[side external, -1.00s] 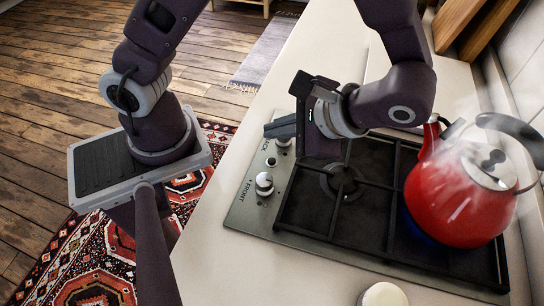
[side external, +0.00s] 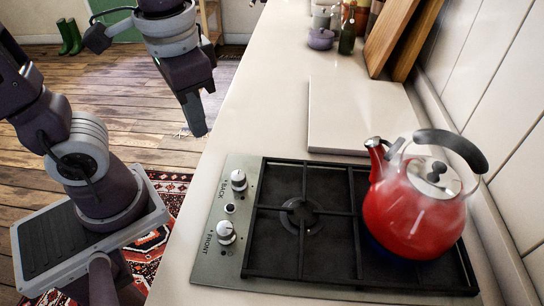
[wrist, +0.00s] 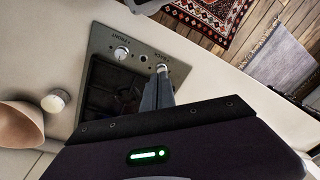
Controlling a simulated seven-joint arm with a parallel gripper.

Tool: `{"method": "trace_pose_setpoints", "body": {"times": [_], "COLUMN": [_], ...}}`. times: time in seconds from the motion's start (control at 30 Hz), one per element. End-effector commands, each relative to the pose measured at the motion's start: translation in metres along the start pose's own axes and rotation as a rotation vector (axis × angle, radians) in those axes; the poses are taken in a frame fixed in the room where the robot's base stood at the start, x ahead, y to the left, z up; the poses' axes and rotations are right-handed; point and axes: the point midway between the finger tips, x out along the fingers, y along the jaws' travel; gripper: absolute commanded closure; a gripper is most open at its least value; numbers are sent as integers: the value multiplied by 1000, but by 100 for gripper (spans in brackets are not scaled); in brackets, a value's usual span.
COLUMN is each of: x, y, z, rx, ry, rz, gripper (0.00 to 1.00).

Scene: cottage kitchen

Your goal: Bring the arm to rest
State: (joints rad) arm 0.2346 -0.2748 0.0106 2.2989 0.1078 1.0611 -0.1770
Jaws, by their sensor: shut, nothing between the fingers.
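My gripper (side external: 196,126) hangs at the upper left in the side view, left of the counter edge and over the floor side. Its fingers point down, are shut and hold nothing. In the wrist view the closed fingertips (wrist: 158,90) show in front of the hob. My arm is folded back away from the hob (side external: 215,262). A red kettle (side external: 408,215) stands upright on the hob's right side, with pale steam around it and a faint blue glow beneath. My gripper is well apart from it.
A pale board (side external: 365,115) lies behind the hob. Wooden boards (side external: 400,35) lean on the wall, near a purple pot (side external: 320,39) and a green bottle (side external: 347,38). A beige bowl (wrist: 18,125) and a small white round item (wrist: 55,101) show in the wrist view.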

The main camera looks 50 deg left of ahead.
Motion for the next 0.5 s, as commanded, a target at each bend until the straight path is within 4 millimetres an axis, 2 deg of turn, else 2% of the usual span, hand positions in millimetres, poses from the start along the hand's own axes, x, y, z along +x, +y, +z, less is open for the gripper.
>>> {"method": "trace_pose_setpoints", "body": {"times": [0.1, 0.2, 0.3, 0.5], "x": [-19, -26, -30, -30], "y": [-11, -15, -16, -17], "z": [12, 18, 20, 20], "rx": [-72, -103, -115, -114], "ry": [228, 352, 411, 419], "rz": [50, 56, 55, 54], "gripper": [100, 100, 100, 100]}}
